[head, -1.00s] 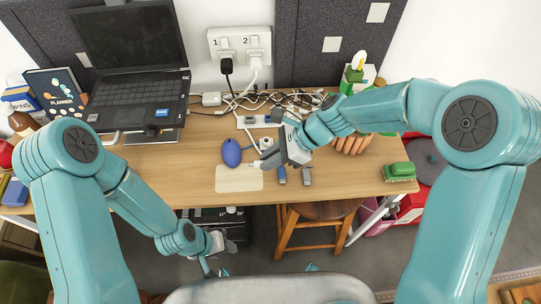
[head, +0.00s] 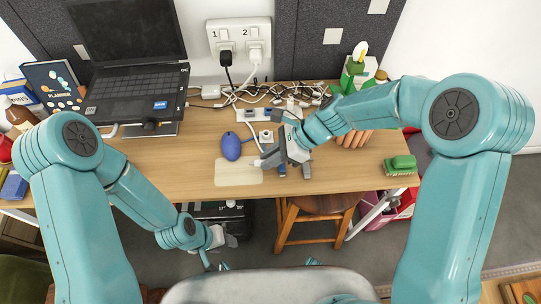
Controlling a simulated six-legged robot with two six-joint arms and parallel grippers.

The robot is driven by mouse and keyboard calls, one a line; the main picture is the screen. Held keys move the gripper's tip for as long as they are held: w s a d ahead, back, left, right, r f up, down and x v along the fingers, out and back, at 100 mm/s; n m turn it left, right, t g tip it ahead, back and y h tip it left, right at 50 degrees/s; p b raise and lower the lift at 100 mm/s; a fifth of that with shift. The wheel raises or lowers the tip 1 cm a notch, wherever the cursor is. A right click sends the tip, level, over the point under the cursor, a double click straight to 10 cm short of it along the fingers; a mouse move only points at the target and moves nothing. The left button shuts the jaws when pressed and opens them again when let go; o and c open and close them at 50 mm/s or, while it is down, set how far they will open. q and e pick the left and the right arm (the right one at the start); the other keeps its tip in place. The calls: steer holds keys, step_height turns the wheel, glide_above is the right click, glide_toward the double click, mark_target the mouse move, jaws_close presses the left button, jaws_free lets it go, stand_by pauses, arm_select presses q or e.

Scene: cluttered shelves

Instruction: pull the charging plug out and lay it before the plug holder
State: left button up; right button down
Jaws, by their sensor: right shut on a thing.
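My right gripper (head: 264,161) is low over the desk, its jaws pointing left towards the near beige mat (head: 230,172). It is shut on a small pale thing at the fingertips, probably the charging plug; its outline is hard to tell from the pale fingers. A small white block with a round opening (head: 266,137) stands just behind the gripper and may be the plug holder. In the wall socket (head: 240,38), a black plug (head: 226,55) and a white plug (head: 254,54) are seated. My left gripper (head: 212,262) hangs empty below the desk's front edge; its jaws are unclear.
A blue mouse (head: 231,146) sits left of the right gripper. Tangled cables (head: 290,95) and a power strip (head: 256,115) lie behind it. A laptop (head: 135,92) fills the back left. A green brush (head: 400,165) lies at right. Desk left of the mat is clear.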

steer(key=shift+f, duration=0.2)
steer(key=shift+f+b, duration=0.6)
steer(key=shift+f, duration=0.2)
steer(key=c, duration=1)
jaws_free()
steer(key=p+v, duration=0.2)
steer(key=v, duration=1.4)
steer(key=shift+d+r, duration=0.15)
steer(key=shift+s, duration=0.1)
